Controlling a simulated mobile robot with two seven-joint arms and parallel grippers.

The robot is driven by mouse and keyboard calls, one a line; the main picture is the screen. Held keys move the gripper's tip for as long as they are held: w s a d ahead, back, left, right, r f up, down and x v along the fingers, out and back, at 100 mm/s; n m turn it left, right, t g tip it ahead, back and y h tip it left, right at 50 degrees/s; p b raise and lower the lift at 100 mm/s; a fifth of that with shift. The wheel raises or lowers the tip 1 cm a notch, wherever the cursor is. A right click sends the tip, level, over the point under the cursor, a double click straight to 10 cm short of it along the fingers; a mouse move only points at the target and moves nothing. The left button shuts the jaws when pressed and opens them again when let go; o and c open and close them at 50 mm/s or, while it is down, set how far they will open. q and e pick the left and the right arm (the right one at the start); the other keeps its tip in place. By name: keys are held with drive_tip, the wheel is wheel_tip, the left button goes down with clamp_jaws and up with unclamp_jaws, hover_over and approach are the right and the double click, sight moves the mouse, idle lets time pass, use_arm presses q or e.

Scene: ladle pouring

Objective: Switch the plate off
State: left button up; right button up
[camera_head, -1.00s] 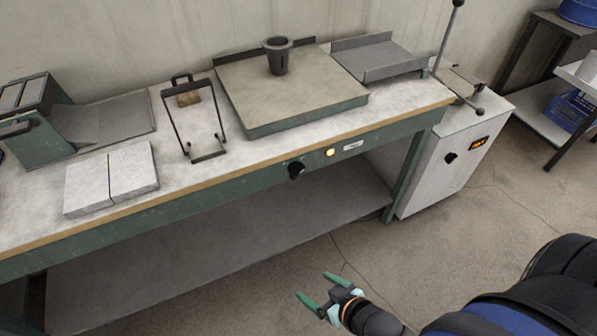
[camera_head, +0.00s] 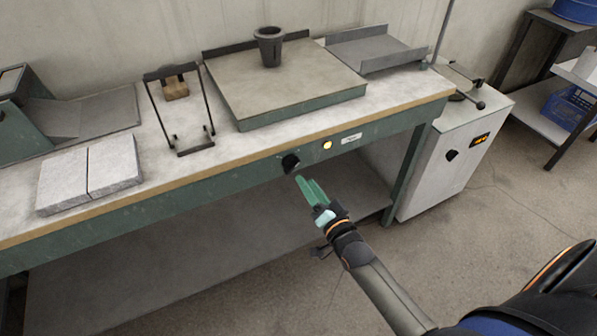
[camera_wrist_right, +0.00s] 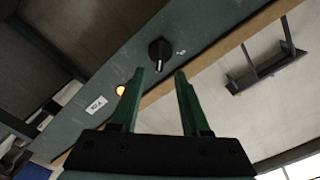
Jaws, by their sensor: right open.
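The plate (camera_head: 300,82) is a flat grey slab on a green base on the bench, with a dark crucible-like cup (camera_head: 269,47) standing on it. A black knob (camera_head: 290,163) sits on the bench's green front rail, beside a lit amber lamp (camera_head: 327,145) and a small white label (camera_head: 351,138). My right gripper (camera_head: 306,185) is just below and right of the knob, apart from it. In the right wrist view the knob (camera_wrist_right: 160,52) shows beyond the two open, empty fingers (camera_wrist_right: 156,95), and the lamp (camera_wrist_right: 120,90) glows to its left. My left gripper is not in view.
A black wire stand (camera_head: 180,110) and two pale slabs (camera_head: 88,180) lie on the bench left of the plate. A white cabinet (camera_head: 450,155) with its own knob and orange display stands at the right. Below the rail is a lower shelf (camera_head: 200,245).

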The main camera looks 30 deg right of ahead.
sight(296, 167)
drive_tip(key=w, duration=0.6)
drive_tip(key=shift+b, duration=0.3)
clamp_jaws()
